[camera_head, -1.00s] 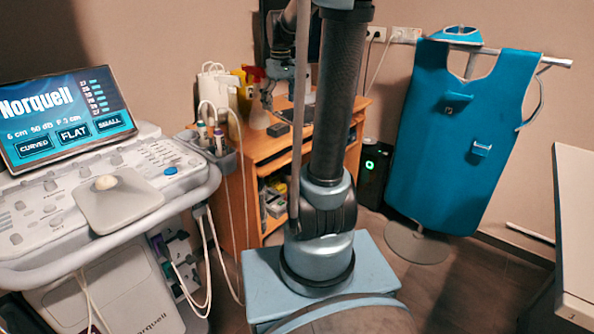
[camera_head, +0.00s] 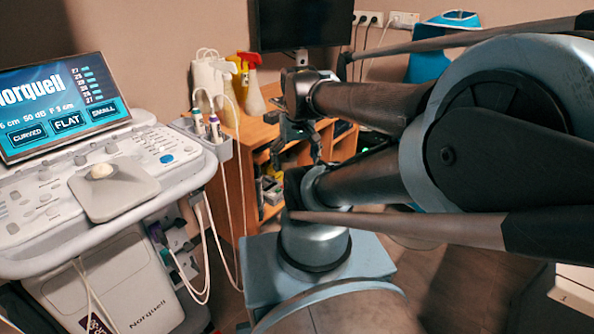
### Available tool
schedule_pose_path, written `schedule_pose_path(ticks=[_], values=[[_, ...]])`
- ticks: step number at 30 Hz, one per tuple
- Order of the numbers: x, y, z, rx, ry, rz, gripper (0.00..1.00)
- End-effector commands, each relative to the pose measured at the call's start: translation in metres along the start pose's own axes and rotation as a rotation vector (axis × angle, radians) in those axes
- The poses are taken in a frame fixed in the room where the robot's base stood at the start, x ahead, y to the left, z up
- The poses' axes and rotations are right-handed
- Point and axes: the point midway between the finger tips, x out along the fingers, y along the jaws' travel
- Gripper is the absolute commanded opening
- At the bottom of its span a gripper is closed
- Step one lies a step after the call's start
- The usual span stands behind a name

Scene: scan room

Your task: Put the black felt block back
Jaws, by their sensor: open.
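A small dark block (camera_head: 271,117) lies on the wooden desk top, partly behind my gripper; I cannot tell for sure that it is the black felt block. My gripper (camera_head: 296,158) hangs in front of the desk, its fingers spread and pointing down. I see nothing between the fingers. The gripper and arm cover part of the desk top.
The wooden desk (camera_head: 245,150) carries spray bottles (camera_head: 250,85) and a monitor (camera_head: 303,25), with items on its lower shelf. The ultrasound cart (camera_head: 130,190) with its screen (camera_head: 62,105) and probes stands at left. A blue apron (camera_head: 428,66) is mostly hidden behind my arm.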

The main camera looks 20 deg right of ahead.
Motion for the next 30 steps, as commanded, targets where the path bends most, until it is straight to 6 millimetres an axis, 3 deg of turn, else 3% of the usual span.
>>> schedule_pose_path(ticks=[3, 8, 30], values=[[0.014, 0.001, 0.017, 0.030, 0.009, 0.001, 0.90], [0.022, 0.002, 0.025, 0.050, 0.015, 0.001, 0.90], [0.028, 0.002, 0.017, 0.050, 0.003, 0.001, 0.90]])
